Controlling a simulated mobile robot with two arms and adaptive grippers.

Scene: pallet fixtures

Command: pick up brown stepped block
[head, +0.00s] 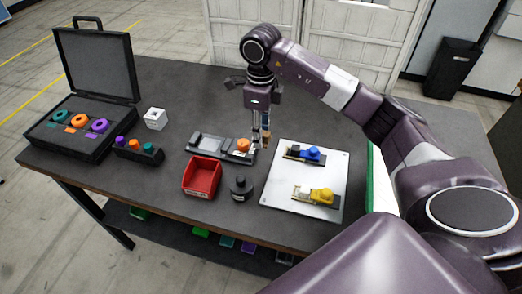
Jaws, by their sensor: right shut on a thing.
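My right gripper (261,136) points straight down over the back middle of the table, behind the white plate. It is shut on the brown stepped block (266,128), which shows only as a small brown patch between and beside the fingers. The fingers hide much of the block, so its steps are not clear. I cannot tell whether it touches the table. My left gripper is not in view.
Left of the gripper is a grey fixture (207,143) with an orange piece. A white plate (276,190) carries blue and yellow pieces. A red bin (201,177), a black round container (241,188), a white cube (155,118) and an open black case (52,139) stand leftward.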

